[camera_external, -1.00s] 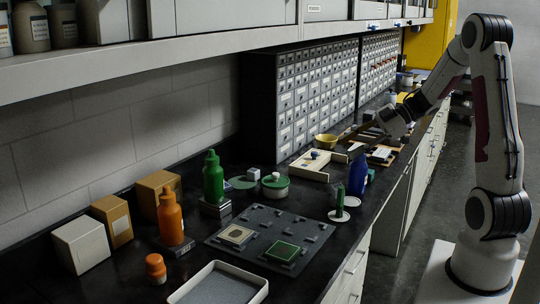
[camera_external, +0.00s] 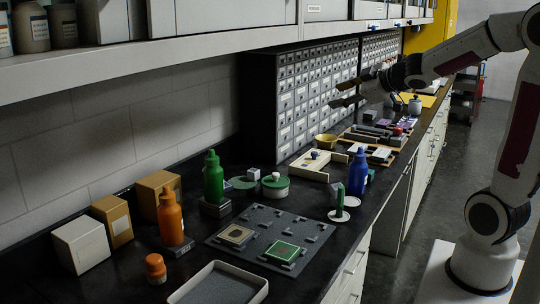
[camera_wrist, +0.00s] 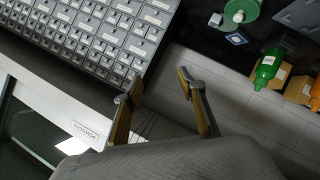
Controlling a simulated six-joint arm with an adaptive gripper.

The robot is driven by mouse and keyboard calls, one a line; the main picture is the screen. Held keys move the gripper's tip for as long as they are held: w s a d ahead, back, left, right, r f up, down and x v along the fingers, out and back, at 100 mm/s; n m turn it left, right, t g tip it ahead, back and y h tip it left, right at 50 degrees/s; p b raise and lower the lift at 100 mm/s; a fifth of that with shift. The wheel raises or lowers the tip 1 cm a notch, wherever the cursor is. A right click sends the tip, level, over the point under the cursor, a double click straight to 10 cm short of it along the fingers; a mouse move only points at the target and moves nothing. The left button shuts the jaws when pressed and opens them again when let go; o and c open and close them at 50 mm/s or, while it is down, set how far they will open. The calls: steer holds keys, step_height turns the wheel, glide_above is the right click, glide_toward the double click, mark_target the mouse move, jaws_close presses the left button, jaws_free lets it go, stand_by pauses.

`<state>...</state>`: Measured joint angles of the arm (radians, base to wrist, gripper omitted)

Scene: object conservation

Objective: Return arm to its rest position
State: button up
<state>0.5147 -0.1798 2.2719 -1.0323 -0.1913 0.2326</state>
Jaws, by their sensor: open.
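My gripper (camera_external: 352,88) is raised above the bench, in front of the grey drawer cabinet (camera_external: 312,95) in the external view. In the wrist view my gripper (camera_wrist: 158,90) shows two spread fingers with nothing between them. The fingers stand apart from the cabinet and the bench things. Below it in the external view are a yellow bowl (camera_external: 325,141) and a cream tray (camera_external: 311,164).
The black bench holds green (camera_external: 213,178), orange (camera_external: 170,218) and blue (camera_external: 358,173) bottles, boxes, and a grey board (camera_external: 262,222). An empty tray (camera_external: 222,283) lies at the front. An overhead shelf (camera_external: 200,48) runs along the wall.

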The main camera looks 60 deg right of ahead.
steer(key=s+a+f+m+g+y, duration=0.2)
steer(key=s+a+f+g, duration=0.1)
steer(key=s+a, duration=0.8)
steer(key=s+a+f+m+g+y, duration=0.2)
steer(key=s+a+f, duration=0.4)
steer(key=s+a, duration=0.4)
steer(key=s+g, duration=0.1)
steer(key=s, duration=0.3)
steer(key=shift+a+f+g, duration=0.25)
steer(key=shift+a+g, duration=0.15)
